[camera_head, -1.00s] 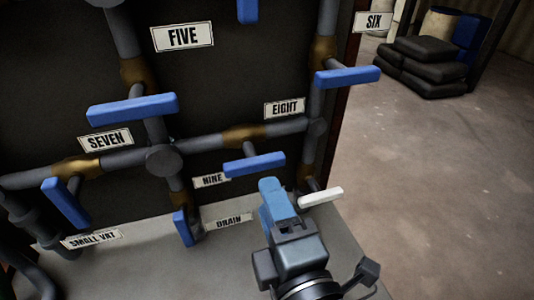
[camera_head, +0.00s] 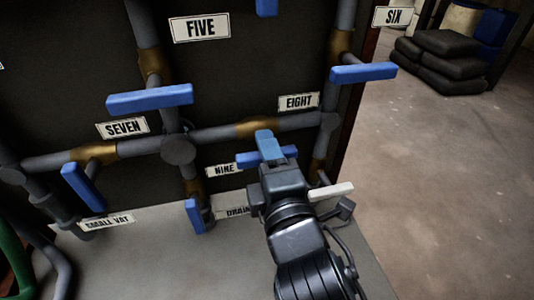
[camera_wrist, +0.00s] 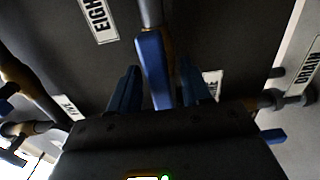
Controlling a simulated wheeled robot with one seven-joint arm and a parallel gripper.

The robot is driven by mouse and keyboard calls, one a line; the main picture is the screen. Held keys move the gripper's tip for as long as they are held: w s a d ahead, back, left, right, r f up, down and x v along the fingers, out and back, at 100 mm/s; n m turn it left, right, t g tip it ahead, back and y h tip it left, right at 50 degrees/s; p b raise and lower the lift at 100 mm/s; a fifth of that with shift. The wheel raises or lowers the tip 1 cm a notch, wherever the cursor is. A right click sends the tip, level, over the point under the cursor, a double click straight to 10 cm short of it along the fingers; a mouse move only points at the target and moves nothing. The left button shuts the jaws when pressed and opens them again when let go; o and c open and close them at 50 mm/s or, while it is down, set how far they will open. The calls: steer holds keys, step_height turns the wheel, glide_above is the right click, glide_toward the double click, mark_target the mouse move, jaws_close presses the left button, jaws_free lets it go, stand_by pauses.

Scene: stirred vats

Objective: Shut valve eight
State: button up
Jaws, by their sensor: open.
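The "EIGHT" label (camera_head: 299,102) is above the right part of a horizontal pipe with a brass valve body (camera_head: 257,129). A blue bar handle (camera_head: 248,160) stands out in front of that body, running roughly along the pipe. My gripper (camera_head: 268,146) is in front of this handle and hides its middle. In the wrist view the blue handle (camera_wrist: 153,68) lies between my two spread blue fingers (camera_wrist: 160,88), with a gap showing on either side. The "EIGHT" label also shows in the wrist view (camera_wrist: 97,17).
Other blue handles surround it: one near "SEVEN" (camera_head: 150,99), one below "SIX" (camera_head: 363,73), one beside "DRAIN" (camera_head: 195,215). The "NINE" label (camera_head: 222,170) is just left. Open floor (camera_head: 440,190) lies right.

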steer(key=shift+c, duration=0.2)
jaws_close()
stand_by(0.3)
steer(key=m, duration=0.4)
steer(key=shift+f+m+b, duration=0.1)
steer(key=shift+m+b, duration=0.3)
steer(key=m+b, duration=0.1)
steer(key=m, duration=0.3)
steer(key=shift+m, duration=0.3)
steer(key=m+b, duration=0.1)
steer(key=m, duration=0.3)
steer(key=shift+m, duration=0.3)
steer(key=shift+m+b, duration=0.65)
steer(key=shift+m, duration=1.25)
